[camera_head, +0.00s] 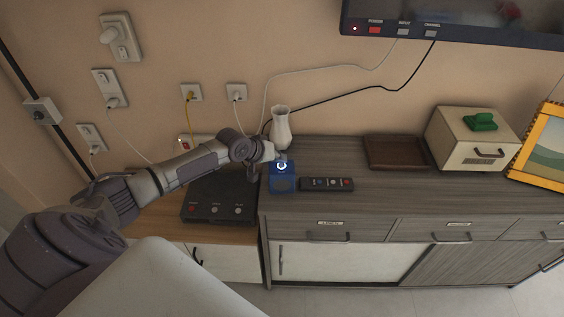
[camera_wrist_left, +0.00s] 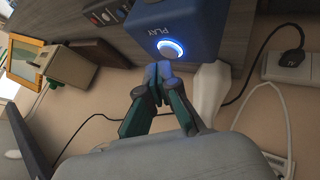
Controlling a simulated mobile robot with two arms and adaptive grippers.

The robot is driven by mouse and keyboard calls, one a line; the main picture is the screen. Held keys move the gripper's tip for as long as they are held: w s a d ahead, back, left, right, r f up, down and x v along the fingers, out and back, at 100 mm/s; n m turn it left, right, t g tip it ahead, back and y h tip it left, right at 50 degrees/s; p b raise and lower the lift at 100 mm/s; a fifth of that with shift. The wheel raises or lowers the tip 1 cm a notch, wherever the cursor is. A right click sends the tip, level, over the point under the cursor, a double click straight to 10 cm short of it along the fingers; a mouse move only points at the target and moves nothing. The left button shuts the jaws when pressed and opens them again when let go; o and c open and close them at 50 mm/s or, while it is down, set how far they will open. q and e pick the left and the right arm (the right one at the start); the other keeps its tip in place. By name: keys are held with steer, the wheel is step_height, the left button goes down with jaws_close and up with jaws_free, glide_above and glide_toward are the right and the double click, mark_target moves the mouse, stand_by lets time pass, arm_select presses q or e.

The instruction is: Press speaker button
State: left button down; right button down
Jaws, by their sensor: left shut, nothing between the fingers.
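The speaker (camera_head: 282,183) is a small blue box on the dresser, left of the remote. In the left wrist view the blue speaker (camera_wrist_left: 185,20) shows a round button (camera_wrist_left: 171,49) with a glowing white-blue ring and the word PLAY. My left gripper (camera_head: 281,157) is shut and empty, at the top of the speaker in the head view. In the left wrist view its closed fingertips (camera_wrist_left: 158,72) are just below the button in the picture. I cannot tell whether they touch it. My right gripper is not in view.
A white vase (camera_head: 281,128) stands close behind the speaker. A remote (camera_head: 326,184) lies to its right and a dark player box (camera_head: 215,205) to its left. A brown tray (camera_head: 396,153) and a cream box (camera_head: 470,140) stand farther right. Cables hang along the wall.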

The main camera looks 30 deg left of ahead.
mark_target(280, 166)
arm_select(q)
steer(key=shift+r, duration=0.15)
step_height(280, 166, up, 6)
steer(key=p, duration=0.5)
steer(key=shift+p, duration=0.35)
stand_by(1.0)
